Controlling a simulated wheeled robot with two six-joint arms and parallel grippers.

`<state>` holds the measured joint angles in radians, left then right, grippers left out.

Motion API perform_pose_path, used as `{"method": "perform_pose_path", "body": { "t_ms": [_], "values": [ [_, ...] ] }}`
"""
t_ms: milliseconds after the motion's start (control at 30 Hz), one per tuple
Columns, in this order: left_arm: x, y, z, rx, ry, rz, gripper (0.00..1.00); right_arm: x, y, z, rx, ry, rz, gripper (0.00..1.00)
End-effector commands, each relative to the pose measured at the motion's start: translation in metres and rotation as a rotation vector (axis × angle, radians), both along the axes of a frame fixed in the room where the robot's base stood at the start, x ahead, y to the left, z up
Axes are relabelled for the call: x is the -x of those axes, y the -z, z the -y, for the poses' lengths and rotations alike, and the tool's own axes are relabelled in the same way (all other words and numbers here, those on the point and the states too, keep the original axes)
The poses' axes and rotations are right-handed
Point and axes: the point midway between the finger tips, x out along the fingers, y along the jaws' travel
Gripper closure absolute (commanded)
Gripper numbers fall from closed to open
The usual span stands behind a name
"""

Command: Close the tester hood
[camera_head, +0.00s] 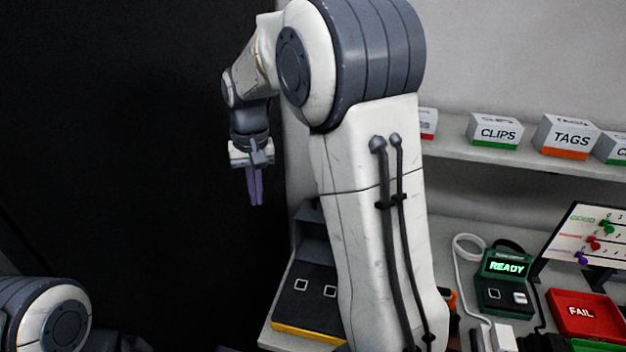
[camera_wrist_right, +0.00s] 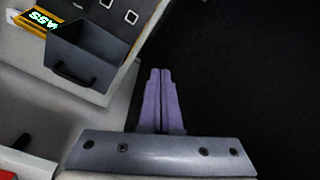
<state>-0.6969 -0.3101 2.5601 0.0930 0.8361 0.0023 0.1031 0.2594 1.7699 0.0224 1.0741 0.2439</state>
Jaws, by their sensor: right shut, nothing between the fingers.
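The tester (camera_head: 305,312) is a dark grey box with two white-edged squares on top and a yellow front edge, at the counter's left end. Its grey hood (camera_head: 312,222) stands raised at the back, partly hidden by my right arm. In the right wrist view the hood (camera_wrist_right: 95,45) is at upper left, a bar handle on its face, beside a partly cut-off lit display (camera_wrist_right: 38,18). My right gripper (camera_head: 255,203) is shut and empty, left of the hood and apart from it; its purple fingers (camera_wrist_right: 160,72) point past the hood. My left gripper is out of view.
A green READY device (camera_head: 507,268), a red FAIL tray (camera_head: 585,312) and a white cable (camera_head: 462,262) are on the counter at right. A shelf (camera_head: 450,147) holds labelled boxes. A tall black surface (camera_head: 130,130) fills the left.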

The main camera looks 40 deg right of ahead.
Motion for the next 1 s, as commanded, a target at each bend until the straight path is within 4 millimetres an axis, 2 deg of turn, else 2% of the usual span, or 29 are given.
{"method": "perform_pose_path", "body": {
  "t_ms": [33,100,200,300,400,467,800,1000],
  "values": [
    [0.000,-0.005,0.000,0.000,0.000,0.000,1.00,-0.016,-0.002,0.046,0.005,0.121,-0.005,1.00],
    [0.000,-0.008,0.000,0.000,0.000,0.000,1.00,-0.027,-0.002,0.096,0.011,0.249,-0.008,1.00],
    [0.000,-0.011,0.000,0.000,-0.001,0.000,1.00,-0.032,-0.001,0.152,0.019,0.386,-0.012,1.00],
    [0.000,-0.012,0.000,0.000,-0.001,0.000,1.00,-0.030,0.001,0.186,0.022,0.468,-0.014,1.00],
    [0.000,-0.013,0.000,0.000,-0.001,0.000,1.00,-0.029,0.004,0.200,0.024,0.502,-0.016,1.00],
    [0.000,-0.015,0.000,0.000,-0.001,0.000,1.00,-0.029,0.009,0.203,0.023,0.508,-0.018,1.00],
    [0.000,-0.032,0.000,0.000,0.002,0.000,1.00,-0.030,0.066,0.202,0.023,0.504,-0.021,1.00],
    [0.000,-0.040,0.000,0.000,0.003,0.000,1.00,-0.031,0.092,0.203,0.024,0.504,-0.017,1.00]
  ]
}}
